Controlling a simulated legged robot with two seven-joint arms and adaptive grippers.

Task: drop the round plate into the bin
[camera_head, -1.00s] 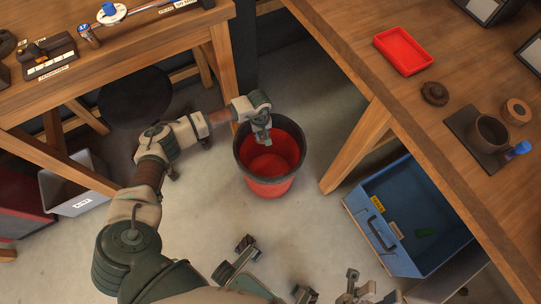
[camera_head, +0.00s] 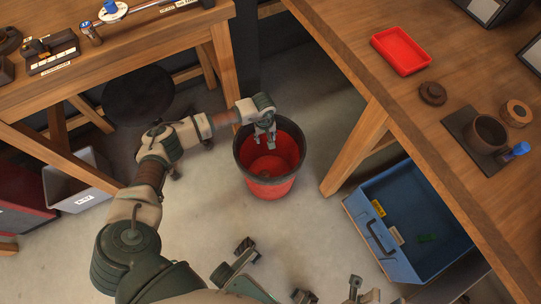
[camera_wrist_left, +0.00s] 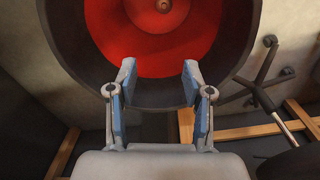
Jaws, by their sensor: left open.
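The bin (camera_head: 283,187) is a red bucket with a dark rim, standing on the floor between two wooden benches. My left gripper (camera_head: 264,139) is above its opening, pointing down, with nothing between the fingers. In the left wrist view the fingers (camera_wrist_left: 160,70) are apart over the near side of the bin's rim (camera_wrist_left: 75,60). A small round plate (camera_head: 265,174) lies at the bottom inside the bin, and it also shows at the top edge of the left wrist view (camera_wrist_left: 163,6). What seems to be my right gripper (camera_head: 363,290) is cut off at the bottom edge.
The right bench (camera_head: 440,120) holds a red tray (camera_head: 402,51), a dark knobbed piece (camera_head: 433,93) and a brown cup (camera_head: 487,133). A blue crate (camera_head: 440,205) stands below it. A grey box (camera_head: 75,185) sits under the left bench. The floor around the bin is mostly clear.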

